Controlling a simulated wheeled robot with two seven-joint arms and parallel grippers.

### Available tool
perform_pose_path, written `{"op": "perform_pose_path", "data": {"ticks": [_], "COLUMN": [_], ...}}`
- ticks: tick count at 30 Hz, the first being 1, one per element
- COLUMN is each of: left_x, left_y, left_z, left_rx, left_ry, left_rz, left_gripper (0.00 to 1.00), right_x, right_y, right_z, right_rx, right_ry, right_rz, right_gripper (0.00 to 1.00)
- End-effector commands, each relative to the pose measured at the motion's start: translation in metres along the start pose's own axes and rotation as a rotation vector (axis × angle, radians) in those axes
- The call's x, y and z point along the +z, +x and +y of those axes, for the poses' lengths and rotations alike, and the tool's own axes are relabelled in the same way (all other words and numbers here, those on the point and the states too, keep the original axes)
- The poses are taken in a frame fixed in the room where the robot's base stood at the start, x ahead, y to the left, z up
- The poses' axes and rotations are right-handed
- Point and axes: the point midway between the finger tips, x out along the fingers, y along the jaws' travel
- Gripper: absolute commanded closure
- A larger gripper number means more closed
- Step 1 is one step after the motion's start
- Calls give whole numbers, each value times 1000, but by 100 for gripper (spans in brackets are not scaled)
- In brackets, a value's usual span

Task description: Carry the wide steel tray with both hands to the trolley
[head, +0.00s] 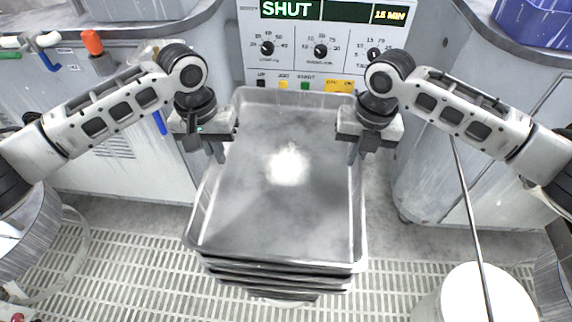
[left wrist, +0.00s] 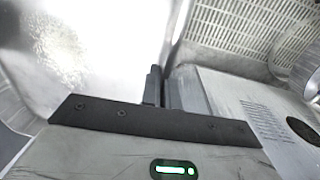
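The wide steel tray (head: 285,215) is in the middle of the head view, shallow, grey and empty, with a bright reflection on its floor. Its long walls run away from me. My left gripper (head: 218,153) is at the left wall and my right gripper (head: 354,153) at the right wall, roughly opposite each other. In the left wrist view the tray (left wrist: 90,45) shows beside the fingers of my left gripper (left wrist: 165,88), which are close together with the wall's edge between them. The right fingertips look closed on the right rim, partly hidden. I see no clear trolley.
Several dark layered edges (head: 275,283) show under the tray's near end. A control panel (head: 320,45) reading SHUT stands just behind. Grey cabinets flank both sides. A white bucket (head: 485,298) with a rod is at lower right. Slatted grating (head: 130,270) covers the floor.

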Motion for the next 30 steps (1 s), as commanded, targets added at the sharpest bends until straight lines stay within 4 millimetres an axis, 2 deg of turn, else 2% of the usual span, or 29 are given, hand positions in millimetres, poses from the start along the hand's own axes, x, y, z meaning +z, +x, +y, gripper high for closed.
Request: {"op": "perform_pose_path", "data": {"ticks": [20,30], "left_x": [-1,-1], "left_y": [-4,-28], "left_z": [0,2], "left_rx": [1,1], "left_ry": [-1,-1], "left_rz": [4,4], "left_gripper": [100,100], "right_x": [1,1], "right_y": [-4,-28], "right_z": [1,3], "right_rx": [3,2], "right_ry": [0,0], "right_rz": [-4,-3], "right_gripper": [100,100]}}
